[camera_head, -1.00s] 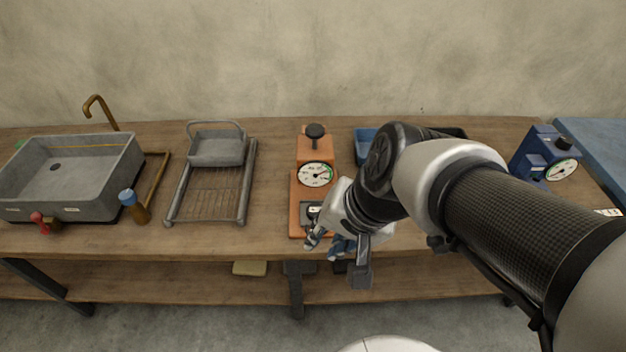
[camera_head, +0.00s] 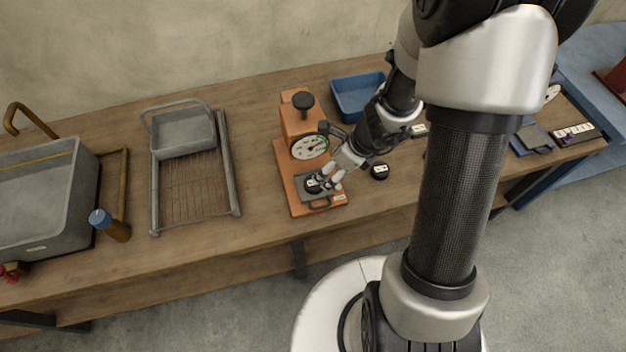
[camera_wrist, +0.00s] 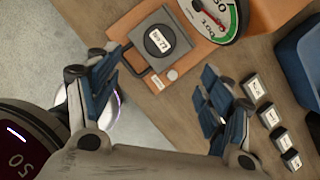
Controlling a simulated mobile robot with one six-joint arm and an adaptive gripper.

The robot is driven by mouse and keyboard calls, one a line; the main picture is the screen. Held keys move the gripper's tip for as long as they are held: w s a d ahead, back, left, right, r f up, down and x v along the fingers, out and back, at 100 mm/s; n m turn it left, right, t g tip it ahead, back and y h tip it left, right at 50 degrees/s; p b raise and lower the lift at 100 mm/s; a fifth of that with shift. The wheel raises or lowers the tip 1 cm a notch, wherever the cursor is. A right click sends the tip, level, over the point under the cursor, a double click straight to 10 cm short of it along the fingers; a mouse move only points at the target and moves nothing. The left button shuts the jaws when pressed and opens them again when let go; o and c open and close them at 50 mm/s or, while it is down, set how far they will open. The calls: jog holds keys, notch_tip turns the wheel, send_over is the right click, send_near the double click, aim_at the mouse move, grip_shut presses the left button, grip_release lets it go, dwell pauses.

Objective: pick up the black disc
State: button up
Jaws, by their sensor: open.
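A black disc with a white label (camera_wrist: 158,41) lies on the grey square plate of the orange dial scale. In the head view the disc (camera_head: 313,185) is partly covered by my fingers. My gripper (camera_head: 327,182) is over the front of the scale, very near the disc. In the wrist view my gripper (camera_wrist: 163,78) is open, with blue-padded fingers spread wide and nothing between them. The disc appears beyond the fingertips, towards the top and nearer the left finger. I cannot tell the exact height gap.
The orange scale (camera_head: 298,125) stands on the wooden bench (camera_head: 262,235). A dark labelled object (camera_head: 380,171) lies right of my gripper. Several small labelled blocks (camera_wrist: 268,117) stand right in the wrist view. A blue tray (camera_head: 352,98) is behind; a wire rack (camera_head: 190,185) is left.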

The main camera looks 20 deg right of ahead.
aim_at(314, 184)
jog(key=b+x, duration=0.6)
jog(key=x, duration=0.7)
jog(key=shift+w+a+b, duration=0.1)
jog(key=shift+a+b, duration=0.1)
jog(key=shift+b, duration=0.15)
jog(key=shift+r, duration=0.1)
jog(key=c, duration=1.3)
